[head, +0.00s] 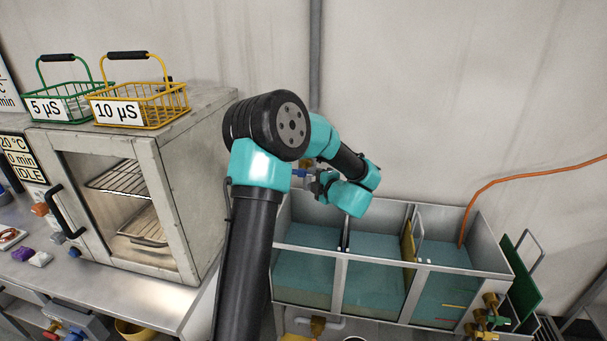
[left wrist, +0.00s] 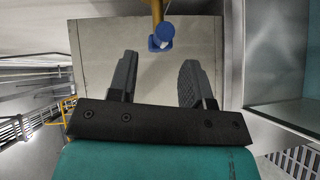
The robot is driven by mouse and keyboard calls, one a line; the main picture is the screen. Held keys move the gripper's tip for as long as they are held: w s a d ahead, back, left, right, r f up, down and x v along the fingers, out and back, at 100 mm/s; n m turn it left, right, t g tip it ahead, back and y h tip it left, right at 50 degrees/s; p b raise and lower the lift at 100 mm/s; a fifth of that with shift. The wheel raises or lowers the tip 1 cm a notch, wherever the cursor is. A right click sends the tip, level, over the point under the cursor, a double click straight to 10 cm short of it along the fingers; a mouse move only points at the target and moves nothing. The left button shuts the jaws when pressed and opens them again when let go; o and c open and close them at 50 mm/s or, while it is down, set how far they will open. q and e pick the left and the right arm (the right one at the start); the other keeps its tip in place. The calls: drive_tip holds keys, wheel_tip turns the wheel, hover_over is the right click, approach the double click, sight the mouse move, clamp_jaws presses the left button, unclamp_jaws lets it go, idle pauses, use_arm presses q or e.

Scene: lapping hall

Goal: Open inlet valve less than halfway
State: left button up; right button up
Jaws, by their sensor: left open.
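The inlet valve appears to be the small brass fitting with a blue handle (head: 300,172) at the back left of the tank, partly hidden by my left arm. In the left wrist view, a blue handle (left wrist: 162,38) hangs at the end of a brass-yellow pipe, beyond the fingertips and roughly between them. My left gripper (head: 318,187) is close beside the valve in the head view. Its two fingers stand apart in the left wrist view (left wrist: 157,75), with nothing between them. My right gripper is in neither view.
A tank (head: 345,254) with three water-filled compartments stands right of my arm; an orange hose (head: 520,174) enters the right one. A glass-door oven (head: 185,170) carrying green (head: 68,92) and yellow (head: 160,98) wire baskets stands left. Brass valves (head: 488,318) sit at the tank's lower right.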

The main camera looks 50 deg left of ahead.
sight(306, 174)
use_arm(q)
drive_tip(key=x, duration=0.6)
drive_tip(key=shift+a, duration=0.15)
clamp_jaws()
